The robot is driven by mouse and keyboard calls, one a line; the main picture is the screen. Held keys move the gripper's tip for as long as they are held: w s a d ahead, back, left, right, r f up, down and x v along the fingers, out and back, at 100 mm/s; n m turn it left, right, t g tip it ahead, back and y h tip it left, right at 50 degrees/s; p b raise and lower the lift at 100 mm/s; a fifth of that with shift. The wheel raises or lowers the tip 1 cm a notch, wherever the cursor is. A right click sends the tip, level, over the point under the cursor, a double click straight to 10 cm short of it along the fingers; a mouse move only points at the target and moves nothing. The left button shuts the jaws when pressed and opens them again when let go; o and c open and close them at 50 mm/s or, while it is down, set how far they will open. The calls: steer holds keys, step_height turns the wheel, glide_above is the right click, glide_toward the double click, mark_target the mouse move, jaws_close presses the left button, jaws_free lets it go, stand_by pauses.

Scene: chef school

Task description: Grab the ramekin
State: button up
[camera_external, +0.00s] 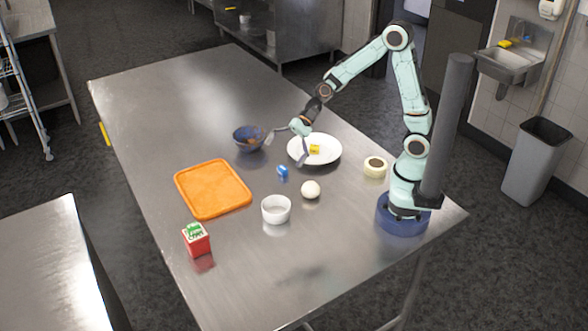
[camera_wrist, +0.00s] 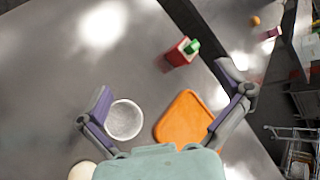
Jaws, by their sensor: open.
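The ramekin (camera_external: 276,209) is a small white round cup standing upright on the steel table, to the right of the orange mat. In the wrist view the ramekin (camera_wrist: 124,121) shows from above, just right of the left finger. My gripper (camera_external: 284,151) is open and raised above the table, near the white plate and the blue bowl, farther back than the ramekin and apart from it. In the wrist view my gripper (camera_wrist: 168,85) has its fingers spread wide with nothing held between them.
An orange mat (camera_external: 212,188), a red-and-green box (camera_external: 196,240), a white ball (camera_external: 310,190), a small blue object (camera_external: 282,172), a dark blue bowl (camera_external: 249,139), a white plate (camera_external: 327,156) with a yellow item, and a tape-like roll (camera_external: 375,167) are around. The table's front is clear.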

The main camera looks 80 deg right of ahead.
steer(key=w+d+f+m+t+y, duration=0.1)
steer(key=w+d+f+m, duration=0.35)
steer(key=f, duration=0.25)
steer(key=m+t, duration=0.2)
steer(key=m, duration=0.5)
glide_toward(267, 216)
steer(key=shift+w+d+f+y, duration=0.1)
steer(key=shift+d+f+y, duration=0.15)
steer(key=shift+d, duration=0.35)
steer(key=shift+w+f+m, duration=0.1)
steer(key=shift+m, duration=0.15)
steer(key=x, duration=0.6)
steer(key=shift+a, duration=0.1)
steer(key=shift+c, duration=0.3)
steer(key=c, duration=0.8)
